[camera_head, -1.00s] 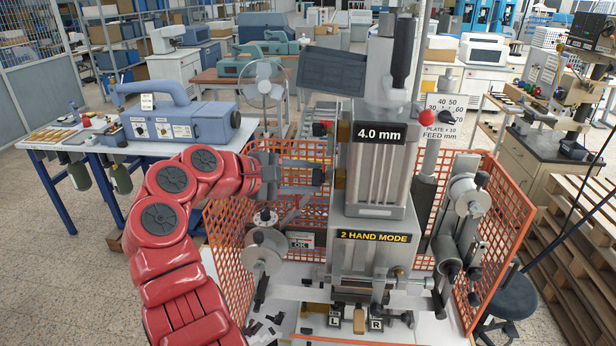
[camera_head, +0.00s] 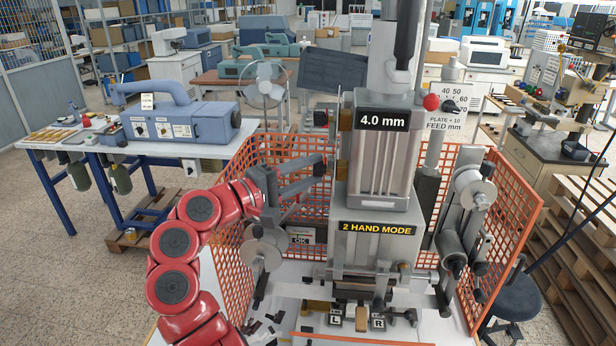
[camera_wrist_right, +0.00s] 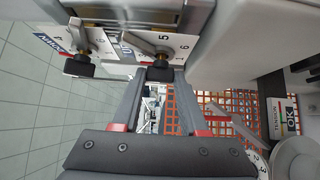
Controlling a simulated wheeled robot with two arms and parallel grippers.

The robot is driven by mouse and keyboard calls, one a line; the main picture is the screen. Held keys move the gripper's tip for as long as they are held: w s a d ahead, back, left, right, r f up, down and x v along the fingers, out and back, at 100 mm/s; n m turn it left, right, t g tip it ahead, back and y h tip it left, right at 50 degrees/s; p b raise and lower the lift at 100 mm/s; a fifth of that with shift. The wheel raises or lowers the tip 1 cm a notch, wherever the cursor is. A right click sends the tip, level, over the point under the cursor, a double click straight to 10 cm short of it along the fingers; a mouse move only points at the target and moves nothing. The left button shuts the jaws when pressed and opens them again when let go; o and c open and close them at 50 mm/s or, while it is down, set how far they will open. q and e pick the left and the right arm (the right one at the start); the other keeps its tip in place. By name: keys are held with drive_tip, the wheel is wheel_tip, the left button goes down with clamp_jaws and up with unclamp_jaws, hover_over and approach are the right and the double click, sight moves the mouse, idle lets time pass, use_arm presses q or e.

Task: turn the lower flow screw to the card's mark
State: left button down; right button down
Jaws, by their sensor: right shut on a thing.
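My right gripper (camera_head: 322,168), on the red arm, reaches from the lower left to the left side of the stamping press (camera_head: 383,200). In the right wrist view its fingers (camera_wrist_right: 158,82) are closed about a black screw knob (camera_wrist_right: 160,72). This flow screw has a grey pointer (camera_wrist_right: 146,45) over a white numbered scale (camera_wrist_right: 180,47), with 5 and 6 readable. A second black knob (camera_wrist_right: 78,67) with a similar pointer and scale is to its left, apart from the fingers. I cannot tell the exact pointer reading or pick out the card. My left gripper is not in view.
An orange mesh guard (camera_head: 235,270) surrounds the press. A reel (camera_head: 265,250) and a tension box marked OK (camera_head: 301,236) are close below the gripper. A feed dial (camera_head: 448,106) is at the right. A blue machine (camera_head: 190,122) stands on a table at the left.

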drive_tip(key=shift+f+m+b, duration=0.2)
drive_tip(key=shift+m+b, duration=0.1)
drive_tip(key=shift+r+h, duration=0.1)
drive_tip(key=shift+h, duration=0.3)
drive_tip(key=shift+c, duration=2.2)
unclamp_jaws()
drive_tip(key=shift+d, duration=0.15)
